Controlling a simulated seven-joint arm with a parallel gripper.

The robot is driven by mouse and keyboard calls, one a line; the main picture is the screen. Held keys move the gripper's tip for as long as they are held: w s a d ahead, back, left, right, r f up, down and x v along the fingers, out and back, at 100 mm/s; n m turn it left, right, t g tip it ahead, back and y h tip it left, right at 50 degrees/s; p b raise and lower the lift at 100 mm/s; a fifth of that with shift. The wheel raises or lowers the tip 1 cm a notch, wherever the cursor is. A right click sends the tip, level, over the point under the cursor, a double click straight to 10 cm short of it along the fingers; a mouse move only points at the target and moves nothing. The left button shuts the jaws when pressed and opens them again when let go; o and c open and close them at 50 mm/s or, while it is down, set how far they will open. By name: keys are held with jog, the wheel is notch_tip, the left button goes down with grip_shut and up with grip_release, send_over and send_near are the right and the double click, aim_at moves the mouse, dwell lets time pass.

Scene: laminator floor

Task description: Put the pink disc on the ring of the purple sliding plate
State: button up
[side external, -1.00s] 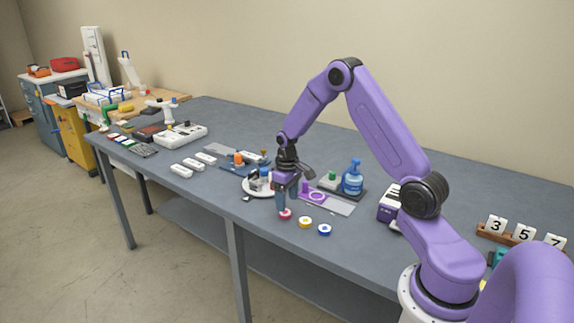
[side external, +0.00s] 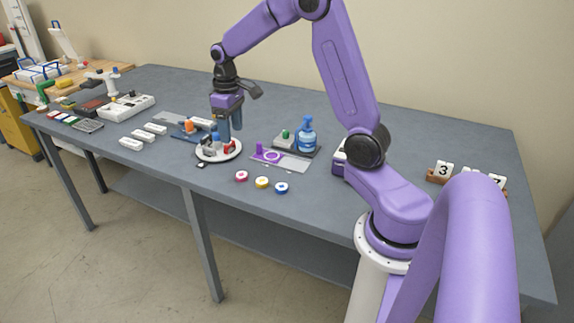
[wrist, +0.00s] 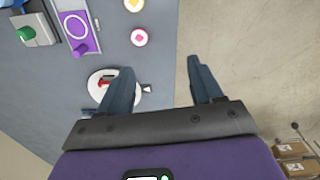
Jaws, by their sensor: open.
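The pink disc (side external: 241,176) lies flat on the table at the left end of a short row of discs; it also shows in the wrist view (wrist: 139,37). The purple sliding plate (side external: 259,149) lies behind the discs, with an empty ring (side external: 272,156) on it. In the wrist view, the purple plate (wrist: 88,46) and its ring (wrist: 77,26) are at upper left. My gripper (side external: 231,136) is open and empty, above the round white tray and left of the pink disc. In the wrist view, my gripper (wrist: 160,70) has its fingers wide apart with nothing between them.
The yellow disc (side external: 262,182) and blue disc (side external: 281,188) lie right of the pink one. A round white tray (side external: 207,156) with small items stands close under my gripper. A blue bottle (side external: 306,135) stands behind the plate. The table front is clear.

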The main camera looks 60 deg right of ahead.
jog(key=s+a+r+n, duration=0.2)
jog(key=s+a+n, duration=0.3)
jog(key=s+a, duration=0.85)
jog(key=s+a+n, duration=0.4)
jog(key=s+n, duration=0.1)
jog(key=s, duration=1.1)
jog(key=shift+f, duration=0.15)
jog(key=shift+o, duration=0.6)
jog(key=shift+s+f+n, duration=0.1)
jog(key=shift+s+n, duration=0.3)
jog(key=shift+s, duration=0.1)
jog(key=shift+w, duration=0.1)
